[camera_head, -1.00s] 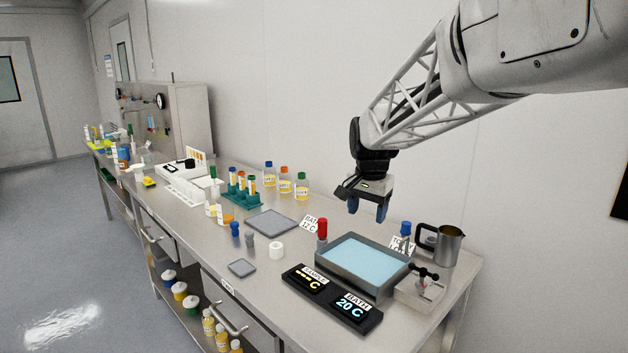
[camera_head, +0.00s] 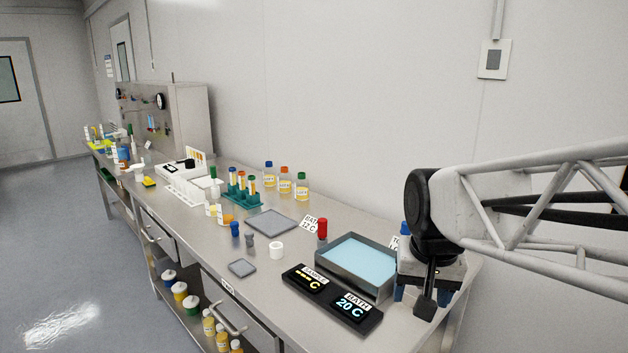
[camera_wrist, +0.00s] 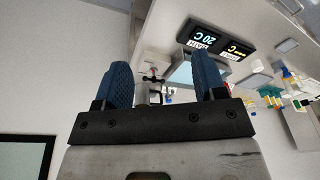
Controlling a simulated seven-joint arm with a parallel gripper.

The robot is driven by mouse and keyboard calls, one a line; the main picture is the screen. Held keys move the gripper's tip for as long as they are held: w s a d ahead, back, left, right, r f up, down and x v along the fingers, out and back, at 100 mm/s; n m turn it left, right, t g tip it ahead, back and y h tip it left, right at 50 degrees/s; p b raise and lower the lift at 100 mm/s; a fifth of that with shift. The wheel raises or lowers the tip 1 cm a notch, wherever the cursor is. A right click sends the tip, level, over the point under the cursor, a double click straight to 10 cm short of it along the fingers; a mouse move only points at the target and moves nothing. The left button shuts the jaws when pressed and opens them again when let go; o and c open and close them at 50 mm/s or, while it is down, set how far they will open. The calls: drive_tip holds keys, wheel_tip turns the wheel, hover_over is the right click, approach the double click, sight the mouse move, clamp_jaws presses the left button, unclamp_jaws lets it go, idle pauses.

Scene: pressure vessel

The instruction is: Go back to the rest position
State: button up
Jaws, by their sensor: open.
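My arm comes in from the right edge of the head view. It hides the steel jug and most of the valve block at the bench's right end.
A black display (camera_head: 331,298) reading 20 C lies before the bath. A red-capped piece (camera_head: 321,229), a white cup (camera_head: 277,250), a grey tray (camera_head: 272,223) and a tube rack (camera_head: 241,198) stand to the left.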

drive_tip(key=s+d+f+n, duration=0.1)
drive_tip(key=s+f, duration=0.4)
drive_tip(key=s, duration=0.6)
drive_tip(key=shift+s+n, duration=0.15)
drive_tip(key=shift+n, duration=0.35)
idle(0.4)
